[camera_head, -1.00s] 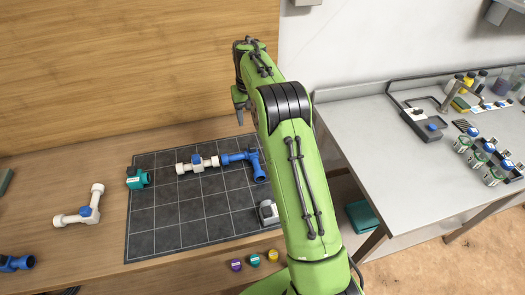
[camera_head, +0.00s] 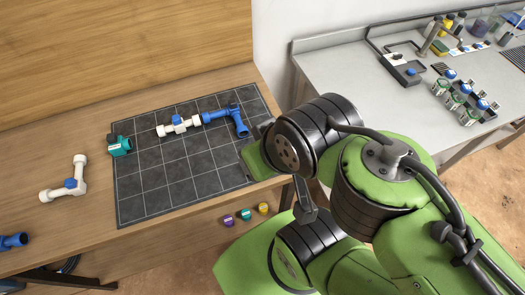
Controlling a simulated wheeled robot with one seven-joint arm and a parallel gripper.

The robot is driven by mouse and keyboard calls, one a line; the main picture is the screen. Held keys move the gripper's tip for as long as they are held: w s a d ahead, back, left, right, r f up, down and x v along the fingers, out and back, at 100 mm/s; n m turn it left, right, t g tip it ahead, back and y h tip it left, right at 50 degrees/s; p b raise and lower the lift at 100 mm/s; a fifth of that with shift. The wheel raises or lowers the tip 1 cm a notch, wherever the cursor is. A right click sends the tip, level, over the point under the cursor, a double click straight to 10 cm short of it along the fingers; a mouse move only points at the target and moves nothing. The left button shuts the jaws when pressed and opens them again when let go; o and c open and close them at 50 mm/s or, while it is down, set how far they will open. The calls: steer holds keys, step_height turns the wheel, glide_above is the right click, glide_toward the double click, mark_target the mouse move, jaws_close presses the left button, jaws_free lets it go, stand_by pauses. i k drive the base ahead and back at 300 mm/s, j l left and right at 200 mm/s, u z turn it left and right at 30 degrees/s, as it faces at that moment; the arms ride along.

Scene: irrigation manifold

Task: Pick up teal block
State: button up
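The teal block (camera_head: 119,146) is a small teal fitting with a pale label and a dark end. It sits at the far left corner of the dark gridded mat (camera_head: 150,195) on the wooden bench. My green arm (camera_head: 375,170) fills the right side of the head view. The teal block is clear of the arm.
A white fitting with a blue valve (camera_head: 178,126) and a blue tee (camera_head: 229,119) lie on the mat. A white elbow (camera_head: 68,182) and a blue fitting (camera_head: 12,241) lie left of it. A grey table (camera_head: 345,65) stands right.

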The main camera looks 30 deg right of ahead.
mark_target(118, 146)
steer(key=i+j+u, duration=0.2)
steer(key=j, duration=0.2)
steer(key=j+u, duration=0.2)
steer(key=j, duration=0.2)
steer(key=i+j+u, duration=0.15)
steer(key=j, duration=0.25)
steer(key=i+j+u, duration=0.2)
steer(key=j, duration=0.15)
steer(key=i+j+u, duration=0.2)
steer(key=j, duration=0.15)
steer(key=k, duration=0.1)
